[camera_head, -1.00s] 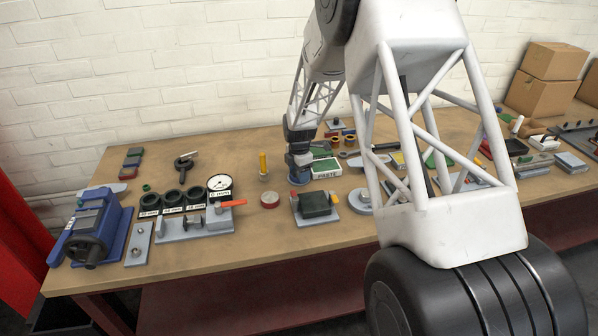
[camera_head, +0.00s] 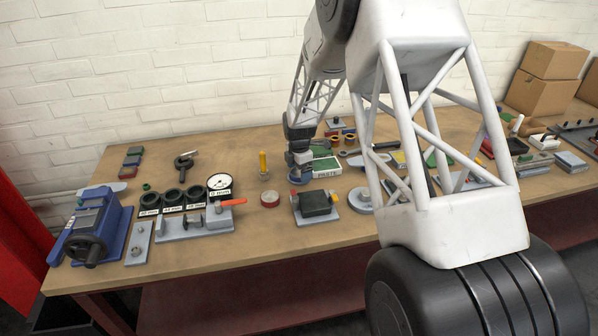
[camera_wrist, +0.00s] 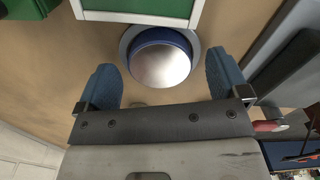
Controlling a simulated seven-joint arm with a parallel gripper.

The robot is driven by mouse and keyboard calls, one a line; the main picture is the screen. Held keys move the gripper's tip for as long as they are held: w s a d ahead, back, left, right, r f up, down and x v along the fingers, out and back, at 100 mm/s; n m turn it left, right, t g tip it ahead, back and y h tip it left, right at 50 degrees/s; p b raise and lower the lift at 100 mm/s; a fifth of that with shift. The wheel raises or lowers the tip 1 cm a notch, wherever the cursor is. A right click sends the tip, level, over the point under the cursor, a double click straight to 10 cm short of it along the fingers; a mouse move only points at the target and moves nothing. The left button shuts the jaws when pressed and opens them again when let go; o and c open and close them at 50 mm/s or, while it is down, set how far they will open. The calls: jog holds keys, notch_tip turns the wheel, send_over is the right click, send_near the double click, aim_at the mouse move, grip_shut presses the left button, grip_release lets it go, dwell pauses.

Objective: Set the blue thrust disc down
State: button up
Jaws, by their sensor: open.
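The blue thrust disc (camera_wrist: 160,40) shows in the wrist view as a blue rim around a smooth silver face. It rests in or on a round grey piece (camera_wrist: 125,45) on the bench; how deep it sits I cannot tell. My gripper (camera_wrist: 160,62) is open, with its two blue fingers apart on either side below the disc in the picture. A gap shows between each finger and the disc. In the head view my gripper (camera_head: 300,160) is just above the spot with the blue and grey round piece (camera_head: 300,178), partly hidden.
A green and white paste box (camera_head: 326,167) stands close beside the disc. A grey plate with a dark block (camera_head: 315,205) is in front.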

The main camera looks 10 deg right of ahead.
jog(key=shift+r, duration=3.6)
grip_shut()
